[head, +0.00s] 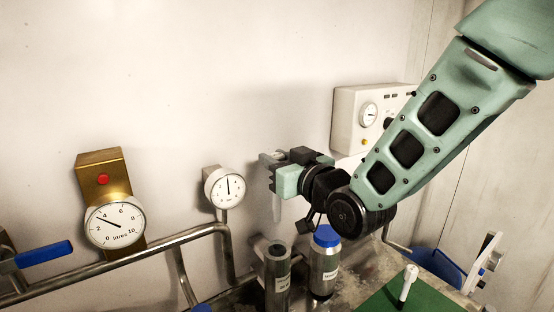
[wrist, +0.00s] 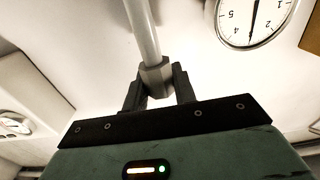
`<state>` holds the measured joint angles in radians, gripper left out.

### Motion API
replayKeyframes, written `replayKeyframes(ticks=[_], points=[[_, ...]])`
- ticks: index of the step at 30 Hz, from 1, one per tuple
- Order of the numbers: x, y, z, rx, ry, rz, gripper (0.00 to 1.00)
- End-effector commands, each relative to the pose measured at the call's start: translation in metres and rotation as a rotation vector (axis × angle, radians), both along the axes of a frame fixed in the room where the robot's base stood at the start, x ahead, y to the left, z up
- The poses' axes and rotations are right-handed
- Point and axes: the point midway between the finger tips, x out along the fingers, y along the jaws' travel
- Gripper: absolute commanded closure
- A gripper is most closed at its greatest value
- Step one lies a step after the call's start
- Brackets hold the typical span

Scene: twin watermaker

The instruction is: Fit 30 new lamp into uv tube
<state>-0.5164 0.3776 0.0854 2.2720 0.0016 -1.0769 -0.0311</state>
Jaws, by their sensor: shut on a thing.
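My gripper (head: 270,172) is shut on a pale, slim lamp (head: 276,205). The lamp hangs upright below the fingers in the head view. In the wrist view my gripper (wrist: 158,88) clasps its grey faceted end cap, and the lamp (wrist: 142,28) runs out of the top of the picture. A dark grey cylinder with an open top (head: 277,280), likely the uv tube, stands below the lamp, which is apart from it. A steel cylinder with a blue cap (head: 324,265) stands to its right. Their labels are too small to read.
A white piece (head: 407,283) stands on a green mat (head: 375,298) at the lower right. Pipes (head: 165,245), a round gauge (head: 224,188) and a brass-mounted gauge (head: 116,224) lie left. A white wall box (head: 362,118) is behind my arm. A blue bin (head: 438,264) is at right.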

Motion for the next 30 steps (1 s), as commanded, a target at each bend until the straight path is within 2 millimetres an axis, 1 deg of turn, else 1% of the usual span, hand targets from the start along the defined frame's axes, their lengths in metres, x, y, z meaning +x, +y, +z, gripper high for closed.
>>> replayKeyframes(ticks=[17, 30], points=[[0.0, 0.0, -0.002, 0.0, -0.002, -0.001, 0.9], [0.0, -0.001, -0.041, 0.0, -0.001, -0.001, 0.9]])
